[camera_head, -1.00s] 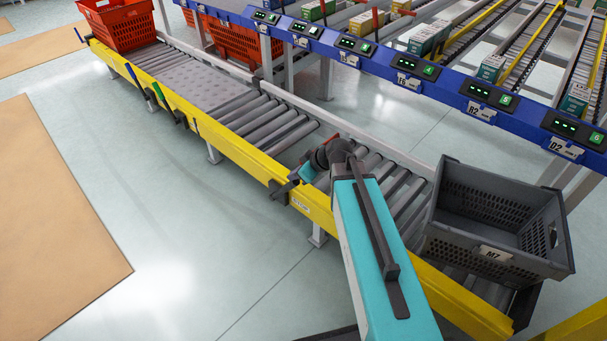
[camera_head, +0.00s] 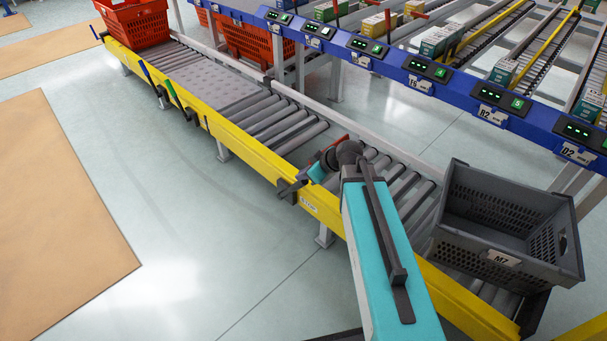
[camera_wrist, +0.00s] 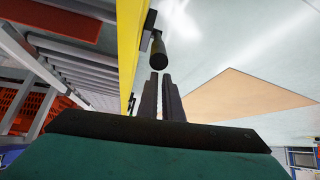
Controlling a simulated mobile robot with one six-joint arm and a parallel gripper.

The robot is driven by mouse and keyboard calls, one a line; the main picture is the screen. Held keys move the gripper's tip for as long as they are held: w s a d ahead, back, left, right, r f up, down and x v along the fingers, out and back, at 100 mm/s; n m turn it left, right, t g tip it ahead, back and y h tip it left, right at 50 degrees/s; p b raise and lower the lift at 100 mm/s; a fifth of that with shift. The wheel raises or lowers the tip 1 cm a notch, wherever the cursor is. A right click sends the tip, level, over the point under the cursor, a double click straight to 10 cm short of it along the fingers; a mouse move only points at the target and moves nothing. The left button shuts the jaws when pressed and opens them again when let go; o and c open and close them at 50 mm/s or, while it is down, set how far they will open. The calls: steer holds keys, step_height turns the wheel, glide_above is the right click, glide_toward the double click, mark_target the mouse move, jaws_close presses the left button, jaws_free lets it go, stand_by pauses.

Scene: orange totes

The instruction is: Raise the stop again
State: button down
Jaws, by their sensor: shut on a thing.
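In the head view my gripper (camera_head: 298,184) is at the yellow side rail of the roller conveyor, just above the STOP label (camera_head: 309,204). It is shut on the dark stop lever (camera_head: 284,190), whose exact outline blends with the black fingers. In the wrist view the lever's black rounded handle (camera_wrist: 157,50) is at the tips of my gripper's fingers (camera_wrist: 163,76). A small red piece (camera_head: 328,158) shows beside my wrist over the rollers, perhaps part of the stop; my arm hides most of it.
A grey tote (camera_head: 500,258) marked M7 stands on the conveyor at the right. A red tote (camera_head: 138,24) is at the far left end. Levers with blue (camera_head: 146,72) and green (camera_head: 172,92) handles are along the yellow rail. Rollers between are clear.

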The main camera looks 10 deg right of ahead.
steer(key=a+p+v, duration=0.1)
steer(key=p+v, duration=0.5)
steer(key=v, duration=0.1)
steer(key=shift+r, duration=0.45)
steer(key=p, duration=0.3)
steer(key=s+d+p, duration=0.1)
steer(key=p, duration=0.2)
steer(key=shift+r, duration=0.3)
steer(key=shift+s+d+p, duration=0.25)
steer(key=shift+s+p, duration=0.15)
steer(key=shift+p, duration=1.05)
steer(key=shift+a, duration=0.1)
